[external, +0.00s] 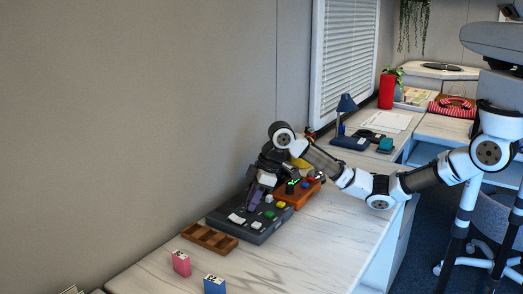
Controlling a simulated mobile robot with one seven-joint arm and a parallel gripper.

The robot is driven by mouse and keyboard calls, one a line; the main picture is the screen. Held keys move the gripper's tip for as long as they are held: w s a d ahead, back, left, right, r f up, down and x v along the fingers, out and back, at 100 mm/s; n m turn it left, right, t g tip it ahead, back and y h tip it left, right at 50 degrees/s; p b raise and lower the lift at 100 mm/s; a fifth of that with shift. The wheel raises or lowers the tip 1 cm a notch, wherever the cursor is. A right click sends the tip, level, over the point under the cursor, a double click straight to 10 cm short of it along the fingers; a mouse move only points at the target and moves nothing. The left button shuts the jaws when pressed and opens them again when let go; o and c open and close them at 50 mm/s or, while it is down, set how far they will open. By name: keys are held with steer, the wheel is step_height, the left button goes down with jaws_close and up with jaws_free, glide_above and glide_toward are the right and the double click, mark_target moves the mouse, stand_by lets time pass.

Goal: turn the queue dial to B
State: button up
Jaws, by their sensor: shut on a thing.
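A dark grey console (270,234) with coloured buttons and pale parts lies on the marble-topped counter, close to the wall. My gripper (250,208) points down onto the left part of this console. Its fingers are closed at the console's surface. The queue dial cannot be made out apart from the fingers, which cover the spot where they grip. Its letters and its pointer direction cannot be read from here.
An orange-brown tray (297,201) with coloured items adjoins the console behind. A wooden compartment tray (209,239), a pink block (181,264) and a blue block (214,286) stand in front. A blue lamp (346,105) stands farther back. Counter right of the console is clear.

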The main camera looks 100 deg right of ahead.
steer(key=m+h+p, duration=0.1)
steer(key=m+p, duration=0.3)
steer(key=shift+a+r+m+h, duration=0.2)
steer(key=shift+m+h, duration=0.1)
steer(key=shift+h, duration=0.1)
steer(key=shift+w+f+m+g+h+p, duration=0.1)
steer(key=shift+m+g+h+p, duration=0.2)
steer(key=shift+m+p, duration=0.5)
steer(key=shift+f+m+g+h+p, duration=0.1)
steer(key=shift+m+g+h+p, duration=0.15)
steer(key=shift+m+p, duration=0.55)
steer(key=shift+m, duration=0.3)
steer(key=o, duration=1)
steer(key=shift+r, duration=0.1)
